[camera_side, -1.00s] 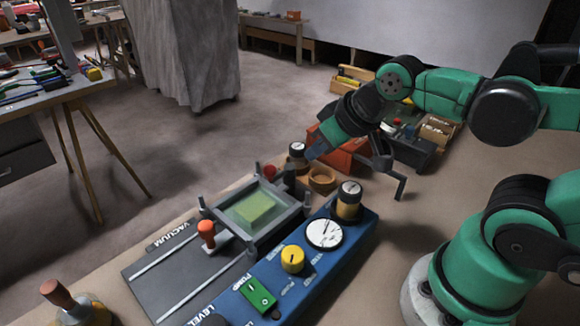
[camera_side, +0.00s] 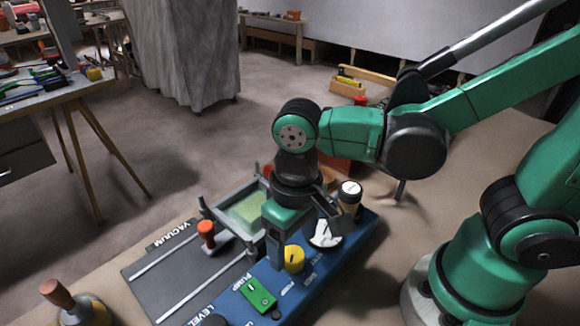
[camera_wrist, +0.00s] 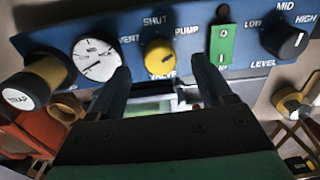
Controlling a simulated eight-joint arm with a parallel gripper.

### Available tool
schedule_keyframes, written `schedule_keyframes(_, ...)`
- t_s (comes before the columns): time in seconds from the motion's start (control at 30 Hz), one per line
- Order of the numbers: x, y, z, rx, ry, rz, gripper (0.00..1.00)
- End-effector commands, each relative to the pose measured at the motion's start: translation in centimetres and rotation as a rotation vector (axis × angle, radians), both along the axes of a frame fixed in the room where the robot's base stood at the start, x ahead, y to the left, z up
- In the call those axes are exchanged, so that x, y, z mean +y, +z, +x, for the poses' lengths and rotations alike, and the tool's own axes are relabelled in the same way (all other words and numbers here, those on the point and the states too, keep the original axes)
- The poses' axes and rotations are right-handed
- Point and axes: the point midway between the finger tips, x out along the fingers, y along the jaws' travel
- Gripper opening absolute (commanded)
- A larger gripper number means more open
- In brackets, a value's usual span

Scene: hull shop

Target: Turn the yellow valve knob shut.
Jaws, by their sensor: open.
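The yellow valve knob (camera_side: 294,258) sits on the sloped blue panel (camera_side: 318,283), between the white gauge and the green switch. It also shows in the wrist view (camera_wrist: 159,57), with SHUT printed above it, VENT to its left and PUMP to its right. Its pointer setting is too small to read surely. My gripper (camera_wrist: 160,66) is open and empty, with one finger on each side of the knob in that picture. In the side view my gripper (camera_side: 276,244) hangs beside the knob at the panel's far edge. I cannot tell whether the fingers touch it.
The white gauge (camera_wrist: 97,59) and a dark-and-tan capped part (camera_wrist: 38,80) stand left of the knob. The green switch (camera_wrist: 222,45) and black level knob (camera_wrist: 285,40) are right. An orange-handled part (camera_side: 207,233) stands on the grey vacuum bed (camera_side: 180,275).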

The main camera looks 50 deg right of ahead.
Motion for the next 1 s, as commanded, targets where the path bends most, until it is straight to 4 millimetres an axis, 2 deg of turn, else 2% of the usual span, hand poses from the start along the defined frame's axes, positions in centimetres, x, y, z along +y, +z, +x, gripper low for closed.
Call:
schedule_keyframes(0.3,0.1,-2.5,0.1,-0.002,0.001,0.001,0.73)
schedule_keyframes(0.67,0.1,-2.9,0.0,-0.002,0.001,0.002,0.73)
schedule_keyframes(0.93,0.1,-2.9,0.0,-0.002,0.001,0.002,0.0)
schedule_keyframes(1.0,0.1,-2.9,0.0,-0.002,0.001,0.002,0.0)
